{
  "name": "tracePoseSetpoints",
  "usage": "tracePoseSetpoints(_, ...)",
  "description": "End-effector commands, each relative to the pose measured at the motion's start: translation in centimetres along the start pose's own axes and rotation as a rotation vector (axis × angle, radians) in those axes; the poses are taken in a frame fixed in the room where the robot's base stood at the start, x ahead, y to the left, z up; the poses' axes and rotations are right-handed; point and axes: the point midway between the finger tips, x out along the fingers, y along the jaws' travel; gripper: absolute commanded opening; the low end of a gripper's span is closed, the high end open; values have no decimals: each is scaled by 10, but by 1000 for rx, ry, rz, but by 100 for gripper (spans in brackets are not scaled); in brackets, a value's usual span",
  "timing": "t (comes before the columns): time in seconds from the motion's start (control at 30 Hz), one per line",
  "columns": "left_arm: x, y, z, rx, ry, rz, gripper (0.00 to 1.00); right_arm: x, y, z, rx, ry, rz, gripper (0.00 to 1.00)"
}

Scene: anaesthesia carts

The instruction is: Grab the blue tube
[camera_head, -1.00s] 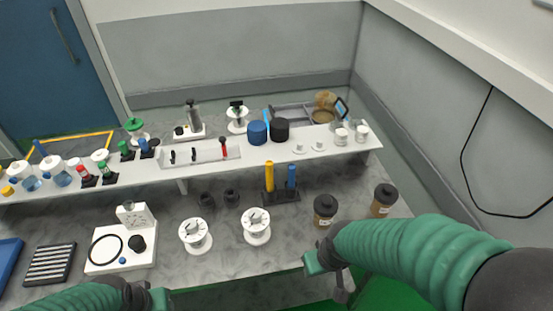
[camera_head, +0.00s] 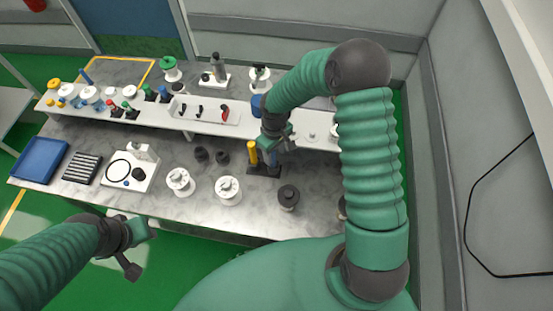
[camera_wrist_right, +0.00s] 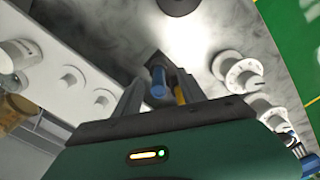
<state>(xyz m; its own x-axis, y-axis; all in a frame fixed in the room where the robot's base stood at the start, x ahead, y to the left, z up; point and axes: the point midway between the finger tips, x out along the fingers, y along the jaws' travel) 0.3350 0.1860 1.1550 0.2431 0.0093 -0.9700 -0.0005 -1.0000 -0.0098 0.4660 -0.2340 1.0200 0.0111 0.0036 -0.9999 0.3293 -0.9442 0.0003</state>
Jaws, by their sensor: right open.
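The blue tube (camera_head: 273,158) stands upright beside a yellow tube (camera_head: 252,153) in a dark holder (camera_head: 264,170) on the bench. My right gripper (camera_head: 279,143) is above the holder, and its body partly hides the blue tube's top. In the right wrist view, the blue tube (camera_wrist_right: 158,83) shows between the two open fingers of my right gripper (camera_wrist_right: 160,80), and the yellow tube (camera_wrist_right: 180,95) is close to the right finger. I cannot tell whether a finger touches either tube. My left gripper (camera_head: 136,247) is in front of the bench, away from the tubes; its jaws are unclear.
A raised white shelf (camera_head: 205,128) runs behind the holder, with a blue container (camera_head: 257,104) near my right arm. White spools (camera_head: 228,190) stand left of the holder and a dark-lidded jar (camera_head: 288,196) stands in front right. A blue tray (camera_head: 40,160) lies far left.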

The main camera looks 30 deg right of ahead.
Motion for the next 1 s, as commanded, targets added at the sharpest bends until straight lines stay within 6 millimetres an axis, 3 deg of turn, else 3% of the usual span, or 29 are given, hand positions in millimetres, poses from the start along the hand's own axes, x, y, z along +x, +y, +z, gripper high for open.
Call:
tracePoseSetpoints(0.47, -24, 0, -6, 0, 0, 0, 36, 64, 12, 3, 0, 6, -7, 48)
tracePoseSetpoints(0.7, -22, 0, -6, 0, 0, 0, 36, 70, 12, -1, 0, 5, -5, 48)
tracePoseSetpoints(1.0, -22, 0, -6, 0, 0, 0, 36, 68, 10, -1, -1, 6, -3, 9)
